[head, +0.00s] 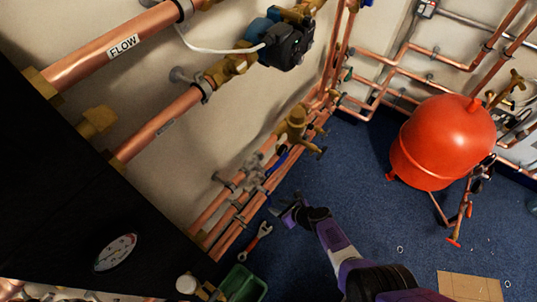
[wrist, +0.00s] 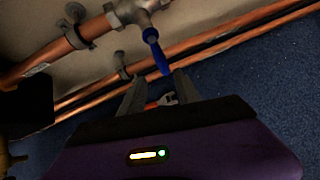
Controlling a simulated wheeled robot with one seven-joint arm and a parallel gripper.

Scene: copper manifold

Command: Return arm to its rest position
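My arm, purple and white, reaches from the bottom right of the head view toward the low pipes. My gripper (head: 287,208) is near the floor, beside the pipe run at the wall. In the wrist view its two dark fingers (wrist: 160,82) stand apart with nothing clearly held between them. A blue valve lever (wrist: 157,52) hangs from a grey valve (wrist: 133,12) just beyond the fingertips; I cannot tell whether it touches them. A red-handled wrench (head: 258,240) lies on the floor to the left of the gripper.
Copper pipes (head: 232,222) run low along the wall. A red tank (head: 445,143) stands at the right. A green bin (head: 240,284) and a cardboard piece (head: 469,286) are on the blue carpet (head: 350,180). A black cabinet (head: 70,190) fills the left. Open carpet lies between gripper and tank.

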